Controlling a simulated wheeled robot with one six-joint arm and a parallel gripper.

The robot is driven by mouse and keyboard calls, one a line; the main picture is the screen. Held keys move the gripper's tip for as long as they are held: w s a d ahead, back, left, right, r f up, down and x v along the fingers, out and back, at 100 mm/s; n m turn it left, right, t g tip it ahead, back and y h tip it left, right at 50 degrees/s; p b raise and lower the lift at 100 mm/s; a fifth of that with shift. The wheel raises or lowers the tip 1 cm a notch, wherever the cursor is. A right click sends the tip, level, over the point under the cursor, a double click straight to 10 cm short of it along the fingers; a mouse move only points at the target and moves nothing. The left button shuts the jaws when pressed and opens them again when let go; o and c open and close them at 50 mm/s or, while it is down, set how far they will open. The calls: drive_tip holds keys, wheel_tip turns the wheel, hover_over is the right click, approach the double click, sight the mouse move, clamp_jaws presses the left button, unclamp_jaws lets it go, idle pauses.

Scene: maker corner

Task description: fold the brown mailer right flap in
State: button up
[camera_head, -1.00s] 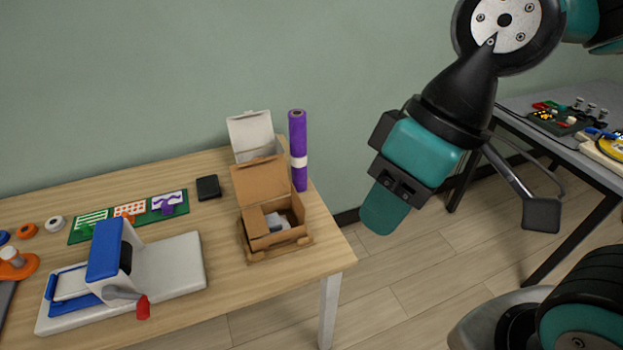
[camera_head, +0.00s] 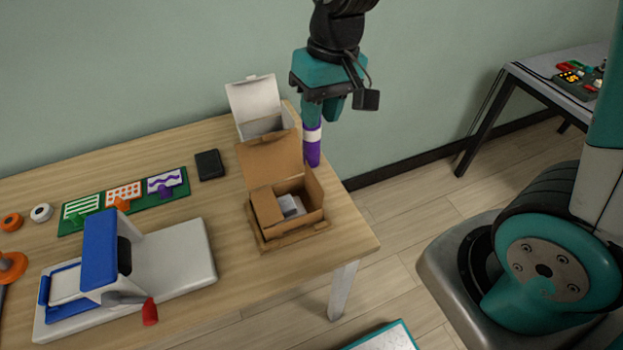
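The brown mailer (camera_head: 262,212) is an open cardboard box near the right end of the wooden table, with its lid raised at the back. Its right flap (camera_head: 314,187) stands up along the right side. Its left flap appears to be folded inward over the opening. A small grey-white item (camera_head: 291,205) lies inside. My gripper (camera_head: 323,116) points down above and behind the mailer's right side, apart from it. Its two teal fingers look separated, with nothing visible between them. It hides the upper part of the purple roll behind.
A purple roll (camera_head: 312,150) and an open white box (camera_head: 252,100) stand behind the mailer. A black flat item (camera_head: 209,165), a green board with cards (camera_head: 134,207) and a blue-white press (camera_head: 180,265) are on the left.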

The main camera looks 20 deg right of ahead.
drive_tip(key=m+h, duration=0.1)
drive_tip(key=m, duration=0.1)
approach(314, 184)
drive_tip(key=f, duration=0.8)
drive_tip(key=shift+w+a+f+p, duration=0.25)
drive_tip(key=shift+f+p, duration=0.1)
drive_tip(key=shift+f, duration=0.05)
clamp_jaws()
